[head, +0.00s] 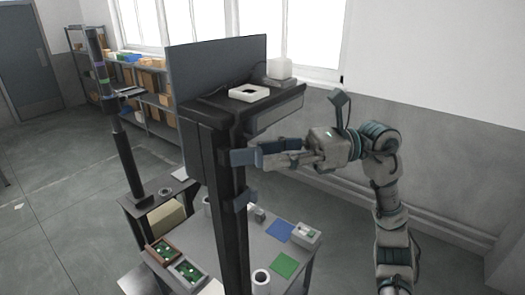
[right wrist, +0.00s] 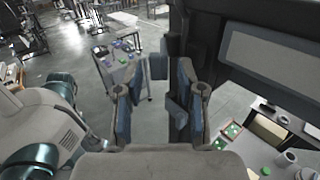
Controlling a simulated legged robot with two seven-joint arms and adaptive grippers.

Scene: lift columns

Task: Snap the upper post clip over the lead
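A tall dark post (head: 228,205) stands at the work table. The upper post clip (head: 244,157), a blue-grey piece, sticks out from the post's right side. A second blue-grey clip (head: 240,199) sits lower on the post. My right gripper (head: 273,153) is right beside the upper clip; I cannot tell whether it touches. A blue-grey clip piece (right wrist: 158,67) shows ahead, between the finger lines. I cannot make out the lead. My left gripper is not in view.
The grey table (head: 222,238) below holds green boards in trays (head: 188,271), a blue mat (head: 279,231), a green mat (head: 285,264) and a white cup (head: 261,281). A dark panel (head: 215,68) and a shelf with a white frame (head: 249,92) stand above. Open floor lies left.

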